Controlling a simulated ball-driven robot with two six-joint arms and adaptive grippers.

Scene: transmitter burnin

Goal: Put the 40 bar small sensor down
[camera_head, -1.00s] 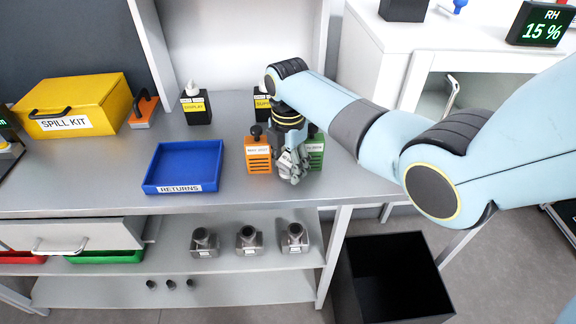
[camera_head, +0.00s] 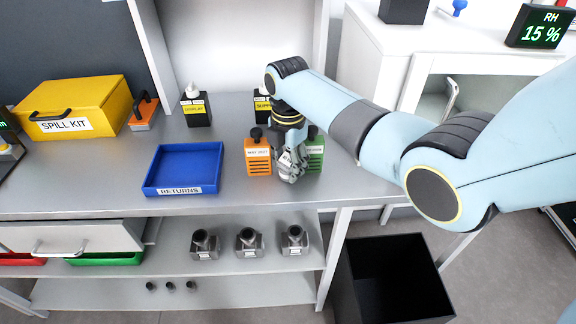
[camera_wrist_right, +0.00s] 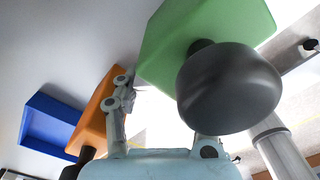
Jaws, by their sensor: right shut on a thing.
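My right gripper (camera_head: 290,178) is low over the bench, between an orange slotted box (camera_head: 258,158) on its left and a green slotted box (camera_head: 316,154) on its right. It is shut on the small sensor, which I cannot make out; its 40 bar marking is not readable. In the right wrist view, the green box (camera_wrist_right: 205,35) and its black knob (camera_wrist_right: 228,88) loom close and cover part of one finger. The orange box (camera_wrist_right: 98,115) is beside the other finger. I cannot tell whether the sensor touches the bench. My left gripper is not in view.
A blue RETURNS tray (camera_head: 153,171) lies left of the orange box. Two dark bottles, one a DISPLAY bottle (camera_head: 196,108), stand behind. The yellow spill kit (camera_head: 75,103) is at the far left. Metal fittings (camera_head: 247,242) stand on the lower shelf. A black bin (camera_head: 350,285) is below right.

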